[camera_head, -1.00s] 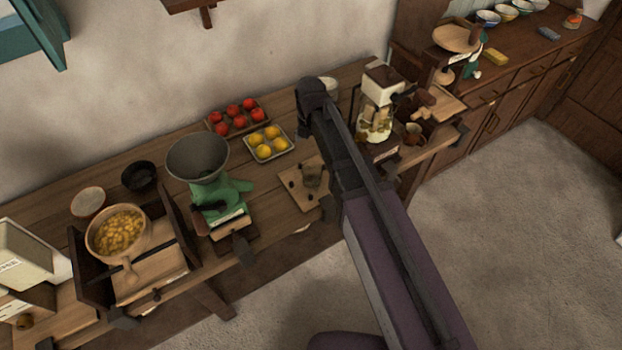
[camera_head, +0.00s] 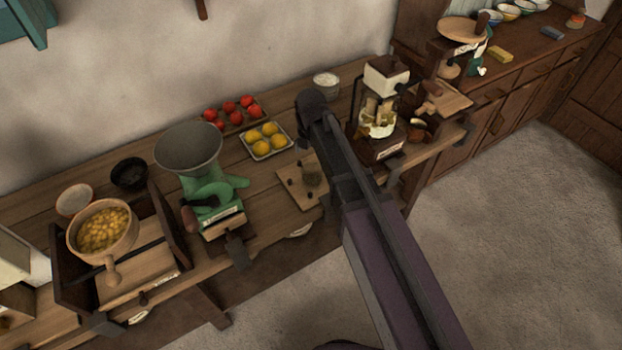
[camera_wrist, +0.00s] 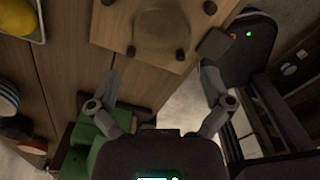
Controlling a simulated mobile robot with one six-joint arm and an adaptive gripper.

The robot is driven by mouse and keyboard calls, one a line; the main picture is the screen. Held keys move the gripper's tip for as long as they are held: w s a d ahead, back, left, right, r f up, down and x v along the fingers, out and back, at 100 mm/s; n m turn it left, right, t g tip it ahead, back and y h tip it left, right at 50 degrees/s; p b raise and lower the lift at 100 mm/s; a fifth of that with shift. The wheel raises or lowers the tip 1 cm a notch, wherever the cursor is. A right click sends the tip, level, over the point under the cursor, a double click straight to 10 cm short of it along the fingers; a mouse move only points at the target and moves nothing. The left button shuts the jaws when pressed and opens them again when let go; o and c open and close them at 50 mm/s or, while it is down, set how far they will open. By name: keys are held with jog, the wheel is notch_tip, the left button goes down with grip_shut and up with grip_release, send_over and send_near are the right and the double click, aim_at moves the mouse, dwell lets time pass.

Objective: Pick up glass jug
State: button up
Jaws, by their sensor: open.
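The glass jug (camera_head: 311,177) is small, clear and brownish. It stands on a light wooden board (camera_head: 287,189) near the front edge of the long table, just left of my arm in the head view. In the wrist view the jug (camera_wrist: 161,28) shows from above as a see-through round shape at the top. My gripper (camera_wrist: 158,88) has its two fingers spread apart with nothing between them. In the wrist picture the fingertips lie below the jug, near the board's edge, and do not visibly touch it. The head view does not clearly show my fingers.
A green grinder (camera_head: 205,192) with a grey hopper stands left of the board. Behind are a tray of lemons (camera_head: 265,141) and a tray of tomatoes (camera_head: 232,114). A white-topped glass churn (camera_head: 380,115) stands right of my arm. Open floor lies in front.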

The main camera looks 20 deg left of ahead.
aim_at(311, 167)
jog(key=shift+f+b, duration=0.3)
jog(key=shift+f, duration=0.2)
notch_tip(311, 167, down, 5)
jog(key=b, duration=0.5)
jog(key=shift+d, duration=0.1)
jog(key=shift+r, duration=0.1)
dwell(0.6)
jog(key=c, duration=0.9)
